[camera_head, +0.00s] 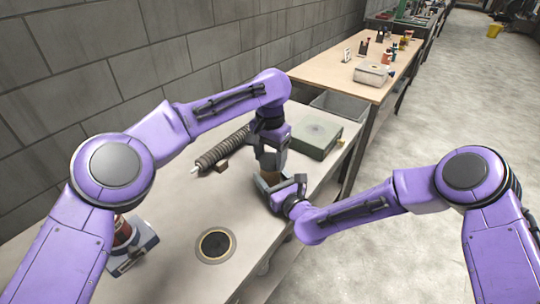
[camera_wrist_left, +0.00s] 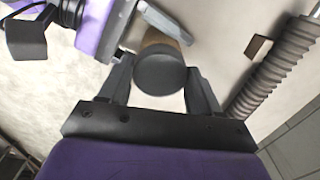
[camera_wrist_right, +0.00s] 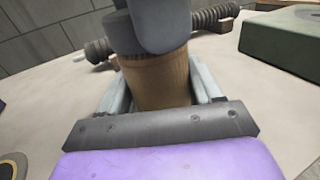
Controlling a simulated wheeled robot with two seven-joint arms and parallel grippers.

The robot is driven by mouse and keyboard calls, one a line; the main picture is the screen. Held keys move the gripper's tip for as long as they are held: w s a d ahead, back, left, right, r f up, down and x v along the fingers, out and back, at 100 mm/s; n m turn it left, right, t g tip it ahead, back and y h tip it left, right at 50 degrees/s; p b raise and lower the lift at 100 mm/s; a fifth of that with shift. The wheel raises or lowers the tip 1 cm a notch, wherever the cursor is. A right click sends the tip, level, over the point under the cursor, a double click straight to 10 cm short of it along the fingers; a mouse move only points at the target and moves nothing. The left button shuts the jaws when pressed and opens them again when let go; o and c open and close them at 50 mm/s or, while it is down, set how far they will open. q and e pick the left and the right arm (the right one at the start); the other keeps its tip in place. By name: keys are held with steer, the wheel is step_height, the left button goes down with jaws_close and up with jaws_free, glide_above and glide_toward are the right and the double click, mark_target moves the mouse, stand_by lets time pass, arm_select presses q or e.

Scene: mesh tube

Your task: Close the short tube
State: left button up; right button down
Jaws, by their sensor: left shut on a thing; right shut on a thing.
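The short tube (camera_wrist_right: 155,80) is a tan cylinder standing roughly upright; a little of it shows in the head view (camera_head: 270,178). My right gripper (camera_wrist_right: 155,90) is shut around its body, one finger on each side. A dark grey cap with a ribbed side (camera_wrist_right: 118,35) is at the tube's top end, and its round flat face (camera_wrist_left: 160,72) fills the gap between my left gripper's fingers. My left gripper (camera_wrist_left: 160,85) is shut on this cap from above. The cap appears to meet the tube, but the left finger hides much of the joint, so I cannot tell how fully it sits.
A long ribbed dark tube (camera_head: 222,150) lies on the bench behind, with a small brown block (camera_head: 221,168) beside it. A green box (camera_head: 315,140) stands to the right. A black disc with a tan ring (camera_head: 215,244) lies in front. The bench's right edge is close.

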arm_select(q)
steer(key=m, duration=0.3)
steer(key=shift+m, duration=0.3)
steer(key=m, duration=0.4)
steer(key=shift+m, duration=0.3)
arm_select(e)
steer(key=shift+f, duration=0.1)
arm_select(q)
steer(key=o, duration=1.2)
steer(key=shift+o, duration=0.2)
steer(key=shift+r, duration=0.1)
step_height(320, 180, up, 12)
arm_select(e)
steer(key=shift+c, duration=0.6)
jaws_free()
